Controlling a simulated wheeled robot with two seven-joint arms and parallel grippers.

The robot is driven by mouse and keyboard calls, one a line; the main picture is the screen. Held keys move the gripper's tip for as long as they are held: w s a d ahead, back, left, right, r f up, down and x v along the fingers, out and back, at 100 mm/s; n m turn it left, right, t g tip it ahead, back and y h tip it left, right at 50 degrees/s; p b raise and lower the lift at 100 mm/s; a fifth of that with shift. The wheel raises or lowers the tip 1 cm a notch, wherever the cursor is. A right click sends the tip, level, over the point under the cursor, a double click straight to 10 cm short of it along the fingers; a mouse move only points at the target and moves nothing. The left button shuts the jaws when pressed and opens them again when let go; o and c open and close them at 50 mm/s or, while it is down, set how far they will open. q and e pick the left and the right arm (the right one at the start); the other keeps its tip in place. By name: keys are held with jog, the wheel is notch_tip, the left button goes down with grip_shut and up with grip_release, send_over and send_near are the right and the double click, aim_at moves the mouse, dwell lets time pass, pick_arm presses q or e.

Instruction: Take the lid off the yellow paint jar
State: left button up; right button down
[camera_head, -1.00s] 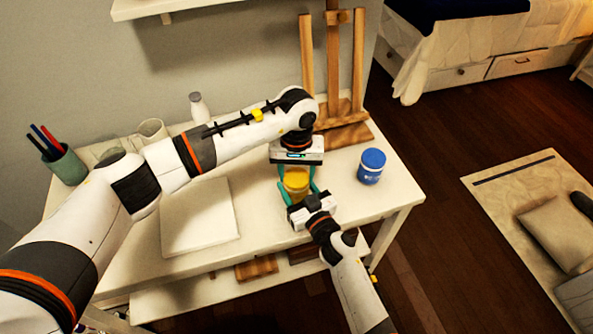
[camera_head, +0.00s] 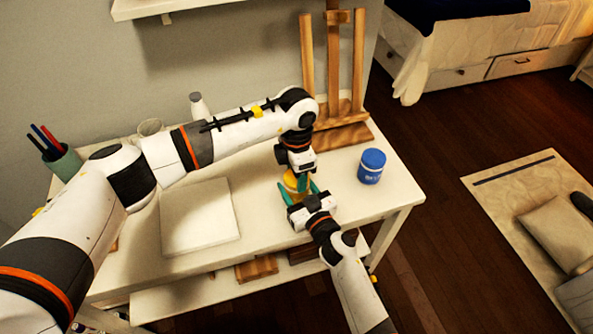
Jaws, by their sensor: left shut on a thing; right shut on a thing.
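The yellow paint jar (camera_head: 291,181) stands on the white desk, mostly covered by my two grippers. My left gripper (camera_head: 299,175) reaches down over its top from the far side and is shut on the jar's lid; the lid and the finger contact are largely hidden. My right gripper (camera_head: 298,193) comes in from the front, with its teal fingers on either side of the jar's body, shut on it. I cannot tell whether there is a gap between lid and jar.
A blue paint jar (camera_head: 372,166) stands to the right on the desk (camera_head: 335,180). A wooden easel (camera_head: 343,135) is behind. A white pad (camera_head: 199,217) lies to the left. A pen cup (camera_head: 63,165), a white bottle (camera_head: 198,106) and a mug (camera_head: 150,127) stand farther back.

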pick_arm(q)
jog(key=n, duration=0.6)
jog(key=shift+n, duration=0.3)
jog(key=n, duration=1.3)
jog(key=shift+n, duration=0.3)
jog(key=shift+r, duration=0.2)
jog(key=shift+r, duration=0.95)
jog(key=shift+r, duration=0.1)
